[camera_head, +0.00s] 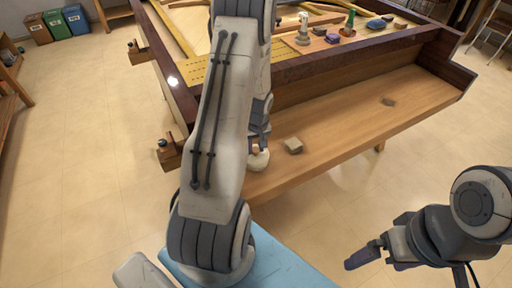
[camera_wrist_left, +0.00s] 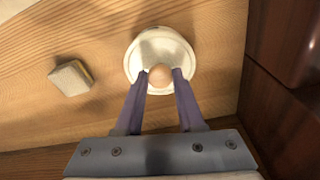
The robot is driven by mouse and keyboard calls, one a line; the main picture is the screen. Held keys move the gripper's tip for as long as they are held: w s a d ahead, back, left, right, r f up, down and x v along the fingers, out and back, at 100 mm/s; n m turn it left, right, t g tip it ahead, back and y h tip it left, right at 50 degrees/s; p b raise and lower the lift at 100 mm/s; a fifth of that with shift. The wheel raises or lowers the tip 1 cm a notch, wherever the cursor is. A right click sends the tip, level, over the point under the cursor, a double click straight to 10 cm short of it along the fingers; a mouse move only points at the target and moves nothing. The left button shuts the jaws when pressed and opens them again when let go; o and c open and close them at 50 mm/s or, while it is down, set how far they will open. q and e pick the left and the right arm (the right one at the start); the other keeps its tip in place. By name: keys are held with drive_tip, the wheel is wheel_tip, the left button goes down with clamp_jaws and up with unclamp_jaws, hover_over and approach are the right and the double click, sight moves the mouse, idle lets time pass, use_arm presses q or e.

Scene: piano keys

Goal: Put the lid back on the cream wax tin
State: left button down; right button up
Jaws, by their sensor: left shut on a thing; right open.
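A round cream-white piece (camera_wrist_left: 135,62) with a peach-coloured knob (camera_wrist_left: 160,75) lies below my left wrist camera, over the wooden shelf. It also shows in the head view (camera_head: 258,161), partly hidden by my left arm. My left gripper (camera_wrist_left: 160,80) is shut on the knob, one finger on each side. Lid and tin look like one pale round shape from above; I cannot tell whether the lid is seated on the tin or held just over it. My right gripper (camera_head: 372,241) is open and empty at lower right, over the floor, away from the shelf.
A small beige block (camera_head: 293,146) lies on the shelf (camera_head: 340,122) right of the cream piece. A small dark item (camera_head: 388,101) lies farther right. Dark wooden walls border the shelf. Several small items stand on the piano body's tray behind. Much of the shelf is clear.

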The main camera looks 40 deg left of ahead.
use_arm(q)
drive_tip(key=shift+f+b, duration=0.2)
drive_tip(key=shift+b, duration=0.2)
idle(0.8)
unclamp_jaws()
idle(0.6)
drive_tip(key=shift+r, duration=0.1)
drive_tip(key=shift+r+p, duration=2.75)
drive_tip(key=shift+r, duration=0.75)
clamp_jaws()
